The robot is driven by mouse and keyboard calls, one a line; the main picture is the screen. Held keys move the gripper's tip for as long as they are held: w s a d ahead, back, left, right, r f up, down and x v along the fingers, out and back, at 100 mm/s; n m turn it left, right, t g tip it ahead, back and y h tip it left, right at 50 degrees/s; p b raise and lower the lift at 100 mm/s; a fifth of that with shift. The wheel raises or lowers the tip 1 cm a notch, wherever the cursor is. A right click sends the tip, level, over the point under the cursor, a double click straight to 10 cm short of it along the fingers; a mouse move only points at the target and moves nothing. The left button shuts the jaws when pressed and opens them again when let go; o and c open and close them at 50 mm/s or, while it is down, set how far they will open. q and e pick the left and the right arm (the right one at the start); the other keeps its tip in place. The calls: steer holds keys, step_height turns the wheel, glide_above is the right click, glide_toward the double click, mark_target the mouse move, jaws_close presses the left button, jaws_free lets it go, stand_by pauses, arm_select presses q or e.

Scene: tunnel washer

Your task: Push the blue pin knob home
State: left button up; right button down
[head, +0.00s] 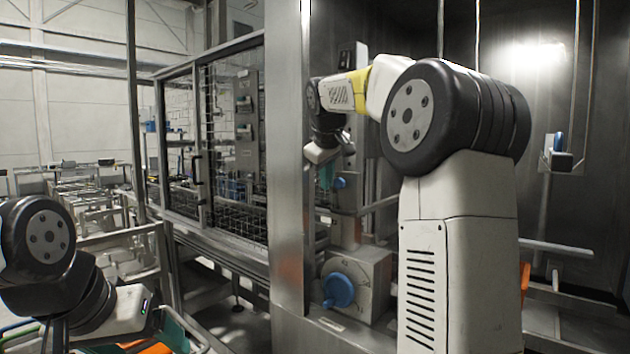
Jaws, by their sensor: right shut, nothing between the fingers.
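A small blue knob (340,182) sits on the machine fitting behind the steel post. My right gripper (326,177) points down just left of this knob, with its teal fingers shut and empty. At this size I cannot tell whether the fingers touch the knob. A larger round blue knob (339,290) is on the front of a grey box below. I cannot tell from the picture which one is the pin knob. My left gripper (158,327) is low at the left, and its fingers do not show clearly.
A wide steel post (288,150) stands just left of the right gripper. A wire-mesh cabinet (212,140) is behind it on the left. A bracket with a blue part (558,141) hangs at the right. Rails (555,250) cross the dark bay at the lower right.

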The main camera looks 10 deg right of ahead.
steer(key=v, duration=0.9)
steer(key=s+a+f+m+y, duration=0.2)
steer(key=s+f+m, duration=0.1)
steer(key=s+f, duration=0.9)
steer(key=s+a+f+m+g+y, duration=0.1)
steer(key=s+a+f+m, duration=0.1)
steer(key=s+f, duration=1.1)
steer(key=s+a, duration=0.1)
steer(key=s, duration=0.2)
steer(key=shift+s+m+y, duration=0.2)
steer(key=shift+m+y, duration=0.2)
